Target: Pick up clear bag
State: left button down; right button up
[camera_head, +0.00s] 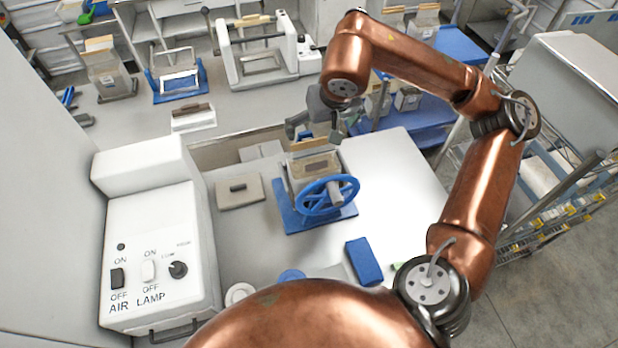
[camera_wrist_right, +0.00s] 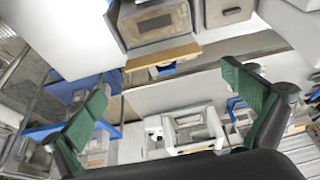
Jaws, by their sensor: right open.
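A clear bag (camera_head: 313,166) with brownish contents and a tan strip along its top stands at the blue handwheel device on the white bench. In the right wrist view a clear-sided bag (camera_wrist_right: 157,22) with a tan strip shows at the top, beyond the fingers. My right gripper (camera_head: 315,130) hangs just behind and above the bag, apart from it as far as I can tell. It is open and empty; its green finger pads stand wide apart in the right wrist view (camera_wrist_right: 165,108). My left gripper is not in view.
The blue handwheel (camera_head: 328,195) stands in front of the bag. A white control box (camera_head: 155,250) is at left, a blue block (camera_head: 364,262) at front. Other clear bags (camera_head: 110,77) stand on the rear bench. The bench right of the device is clear.

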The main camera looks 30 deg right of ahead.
jog(key=b, duration=0.3)
send_near(314, 149)
notch_tip(314, 149, down, 3)
jog(key=shift+w+d+f, duration=0.15)
jog(key=shift+w+f, duration=0.3)
jog(key=shift+f, duration=0.2)
jog(key=shift+w+d+f, duration=0.2)
jog(key=shift+w+f, duration=0.2)
jog(key=shift+f, duration=0.2)
jog(key=x, duration=0.4)
jog(key=shift+w+f, duration=0.3)
jog(key=c, duration=1.7)
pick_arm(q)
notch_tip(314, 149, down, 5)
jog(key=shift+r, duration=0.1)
pick_arm(e)
jog(key=shift+r, duration=0.2)
jog(key=shift+c, duration=0.2)
